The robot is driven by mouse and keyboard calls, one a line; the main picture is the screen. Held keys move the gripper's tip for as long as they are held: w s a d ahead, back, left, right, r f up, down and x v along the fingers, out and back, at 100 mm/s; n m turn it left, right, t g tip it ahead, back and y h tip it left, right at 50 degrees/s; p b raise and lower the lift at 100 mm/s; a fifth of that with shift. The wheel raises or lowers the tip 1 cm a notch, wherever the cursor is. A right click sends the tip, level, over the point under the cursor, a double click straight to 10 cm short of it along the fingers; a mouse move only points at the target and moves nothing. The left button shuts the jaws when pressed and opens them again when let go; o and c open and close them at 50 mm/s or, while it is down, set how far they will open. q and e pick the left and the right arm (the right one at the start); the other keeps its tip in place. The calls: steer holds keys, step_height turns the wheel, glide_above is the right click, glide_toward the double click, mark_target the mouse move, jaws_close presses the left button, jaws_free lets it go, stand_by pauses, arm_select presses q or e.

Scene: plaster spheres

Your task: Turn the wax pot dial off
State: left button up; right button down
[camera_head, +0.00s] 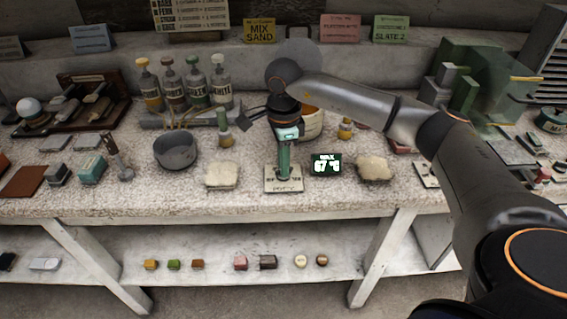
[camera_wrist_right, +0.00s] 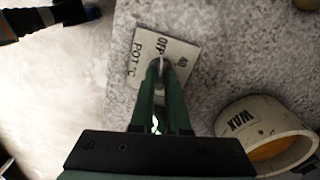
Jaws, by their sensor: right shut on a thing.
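The dial (camera_wrist_right: 163,66) sits on a pale plate (camera_wrist_right: 138,58) lettered OFF, 40 and POT °C in the right wrist view. The plate (camera_head: 272,185) also shows at the table's front in the head view. My right gripper (camera_head: 284,170) points down over the plate, its green fingers (camera_wrist_right: 162,70) shut on the dial. The fingers hide most of the dial, so its setting cannot be read. The wax pot (camera_wrist_right: 238,122), labelled WAX, stands nearby with amber wax in it. In the head view the pot (camera_head: 312,127) is partly behind my wrist. My left gripper is not in view.
A small dark display (camera_head: 326,164) reading WAX and about 67 °C stands right of the plate. Pale rough slabs (camera_head: 222,175) (camera_head: 374,168) lie on either side. A grey bowl (camera_head: 175,152) and several bottles (camera_head: 196,85) stand to the left. The table's front edge is close.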

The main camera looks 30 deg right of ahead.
steer(key=shift+n, duration=0.3)
stand_by(0.4)
steer(key=c, duration=0.9)
jaws_free()
step_height(320, 180, up, 13)
steer(key=shift+f, duration=0.2)
